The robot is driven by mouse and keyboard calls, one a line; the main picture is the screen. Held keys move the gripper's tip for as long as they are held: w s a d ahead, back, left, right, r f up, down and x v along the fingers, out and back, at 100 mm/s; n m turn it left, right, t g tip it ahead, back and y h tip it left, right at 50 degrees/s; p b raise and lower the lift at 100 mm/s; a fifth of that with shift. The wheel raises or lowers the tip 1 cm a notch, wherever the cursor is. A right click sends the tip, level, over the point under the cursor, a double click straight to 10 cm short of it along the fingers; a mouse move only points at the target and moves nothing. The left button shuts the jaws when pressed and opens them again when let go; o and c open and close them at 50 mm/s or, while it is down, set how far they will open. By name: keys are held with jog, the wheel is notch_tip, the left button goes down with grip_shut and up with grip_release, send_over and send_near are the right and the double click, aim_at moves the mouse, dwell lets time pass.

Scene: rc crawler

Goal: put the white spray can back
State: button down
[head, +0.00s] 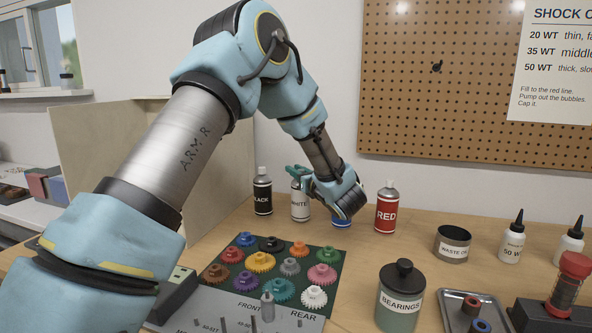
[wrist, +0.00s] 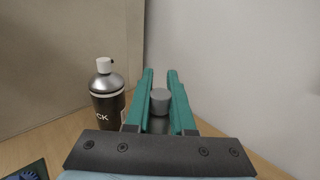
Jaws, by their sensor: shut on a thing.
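The white spray can (head: 300,207) stands upright at the back of the workbench, in the row of cans, with its label facing forward. My gripper (head: 297,172) reaches it from the right and is shut on its upper part. In the wrist view the green fingers of my gripper (wrist: 161,78) lie on both sides of the white can's grey cap (wrist: 160,97); most of the can is hidden there. I cannot tell whether its base touches the bench.
A black can (head: 262,192) stands just left, also in the wrist view (wrist: 107,100). A blue can (head: 341,222) is mostly hidden behind my wrist; a red can (head: 386,212) stands right of it. A gear mat (head: 215,272) and bearings jar (head: 400,300) lie in front.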

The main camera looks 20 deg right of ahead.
jog(key=shift+f+b, duration=0.15)
jog(key=shift+b, duration=0.25)
jog(key=c, duration=0.8)
grip_release()
jog(key=shift+o, duration=0.2)
jog(key=shift+p, duration=0.3)
jog(key=s+d+b, duration=0.1)
jog(key=s+b, duration=0.3)
jog(key=s, duration=0.8)
jog(key=shift+b, duration=0.4)
jog(key=shift+r, duration=0.2)
